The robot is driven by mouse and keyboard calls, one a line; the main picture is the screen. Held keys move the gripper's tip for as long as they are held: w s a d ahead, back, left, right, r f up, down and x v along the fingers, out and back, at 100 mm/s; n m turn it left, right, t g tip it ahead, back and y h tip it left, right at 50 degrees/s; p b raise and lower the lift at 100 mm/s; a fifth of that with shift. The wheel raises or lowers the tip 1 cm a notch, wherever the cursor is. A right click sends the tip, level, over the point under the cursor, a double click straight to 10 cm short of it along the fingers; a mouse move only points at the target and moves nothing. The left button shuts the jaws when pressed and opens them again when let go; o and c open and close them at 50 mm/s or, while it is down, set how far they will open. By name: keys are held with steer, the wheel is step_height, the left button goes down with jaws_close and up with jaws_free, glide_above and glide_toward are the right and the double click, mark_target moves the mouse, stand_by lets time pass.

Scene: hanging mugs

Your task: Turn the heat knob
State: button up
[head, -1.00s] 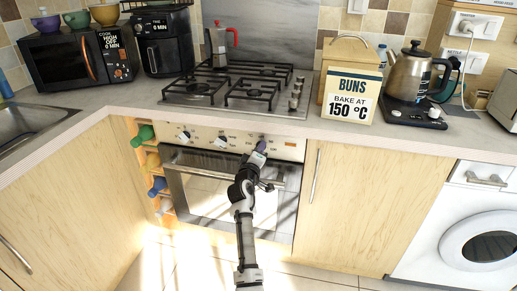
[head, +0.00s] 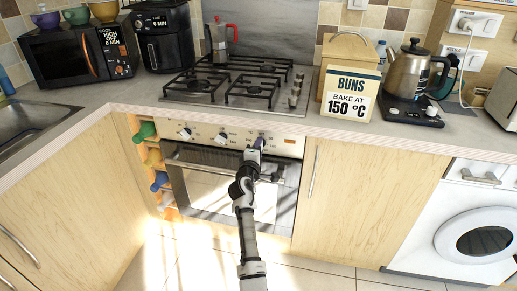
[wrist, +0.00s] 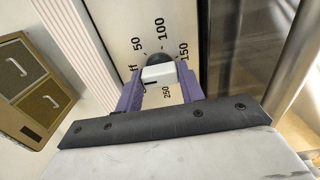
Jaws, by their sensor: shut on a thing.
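The heat knob (wrist: 158,73) shows in the wrist view as a white grip on a dark round base. Numbers from 50 to 250 are printed around it; its exact setting is hard to read. My gripper (wrist: 160,77) has its purple fingers on both sides of the knob and is shut on it. In the head view my gripper (head: 257,146) is at the right-hand knob on the oven's (head: 225,182) front panel and mostly hides that knob. A sign (head: 350,97) on the counter reads "BUNS BAKE AT 150 °C".
Two other white knobs (head: 221,138) sit to the left on the panel. The oven door handle (head: 205,166) runs just below my gripper. The gas hob (head: 235,88) is above, with the counter edge overhanging the panel. The floor in front is clear.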

steer(key=o, duration=1)
steer(key=shift+s, duration=0.1)
steer(key=b+v, duration=0.1)
steer(key=v, duration=1.2)
steer(key=shift+s, duration=0.3)
steer(key=shift+a, duration=0.2)
